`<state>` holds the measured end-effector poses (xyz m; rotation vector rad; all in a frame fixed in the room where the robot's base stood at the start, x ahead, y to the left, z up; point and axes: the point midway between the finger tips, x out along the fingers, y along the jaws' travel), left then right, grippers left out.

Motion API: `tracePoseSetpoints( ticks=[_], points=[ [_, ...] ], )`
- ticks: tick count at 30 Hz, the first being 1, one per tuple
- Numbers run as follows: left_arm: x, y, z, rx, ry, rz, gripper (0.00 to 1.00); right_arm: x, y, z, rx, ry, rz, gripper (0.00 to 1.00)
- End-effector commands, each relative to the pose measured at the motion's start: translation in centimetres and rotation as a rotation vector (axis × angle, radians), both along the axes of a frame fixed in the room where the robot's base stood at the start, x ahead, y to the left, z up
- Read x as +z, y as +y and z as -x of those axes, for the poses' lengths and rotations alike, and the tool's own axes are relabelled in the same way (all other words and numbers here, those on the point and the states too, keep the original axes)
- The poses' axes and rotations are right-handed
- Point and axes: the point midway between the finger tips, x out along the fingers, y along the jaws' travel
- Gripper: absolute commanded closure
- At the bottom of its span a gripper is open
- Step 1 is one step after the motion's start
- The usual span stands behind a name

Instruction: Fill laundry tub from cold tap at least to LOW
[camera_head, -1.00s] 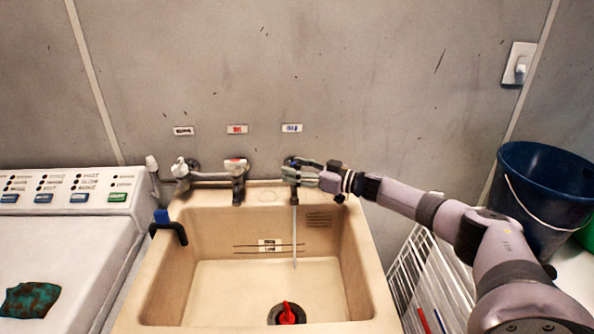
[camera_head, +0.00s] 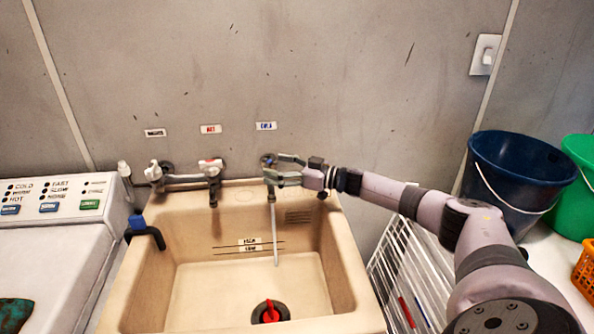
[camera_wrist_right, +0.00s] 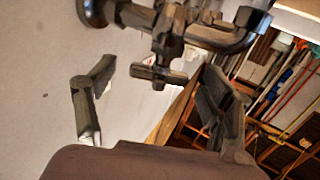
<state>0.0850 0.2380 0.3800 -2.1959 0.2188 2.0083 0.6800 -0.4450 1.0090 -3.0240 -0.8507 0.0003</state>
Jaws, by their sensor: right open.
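The beige laundry tub (camera_head: 349,262) has LOW and other level lines on its back wall (camera_head: 248,247). The cold tap (camera_head: 269,170) is under the blue-lettered label (camera_head: 266,126). A thin water stream (camera_head: 275,235) falls from it into the tub. A dark plug with a red handle (camera_head: 270,311) is at the drain. I cannot make out a water surface. My right gripper (camera_head: 279,171) is open at the cold tap, a finger on either side of its handle. In the wrist view the tap handle (camera_wrist_right: 158,76) lies between the spread fingers. My left gripper is not in view.
The hot tap (camera_head: 211,170) and another tap (camera_head: 155,172) are to the left. A black hose with a blue clip (camera_head: 145,232) hooks over the left rim. A washing machine (camera_head: 62,245) stands left. A white rack (camera_head: 408,270) and blue bucket (camera_head: 515,180) are right.

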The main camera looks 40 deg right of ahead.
Motion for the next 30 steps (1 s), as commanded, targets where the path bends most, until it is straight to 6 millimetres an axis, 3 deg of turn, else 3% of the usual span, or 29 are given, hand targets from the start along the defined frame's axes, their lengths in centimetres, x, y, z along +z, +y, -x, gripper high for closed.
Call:
tracePoseSetpoints(
  ticks=[6,13,18,27,30],
  points=[
    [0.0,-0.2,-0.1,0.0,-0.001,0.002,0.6,-0.2,-2.7,4.3,-0.002,0.007,0.004,0.25],
    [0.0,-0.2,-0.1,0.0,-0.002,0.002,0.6,-0.1,-4.6,7.5,-0.001,0.005,0.002,0.25],
    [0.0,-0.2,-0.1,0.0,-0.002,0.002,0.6,0.0,-5.2,8.5,0.0,0.001,0.001,0.25],
    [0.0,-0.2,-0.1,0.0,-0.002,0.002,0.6,0.1,-5.3,8.7,0.0,0.0,0.0,0.25],
    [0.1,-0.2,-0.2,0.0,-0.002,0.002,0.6,0.2,-5.2,8.7,0.005,-0.004,0.007,0.31]
  ],
)
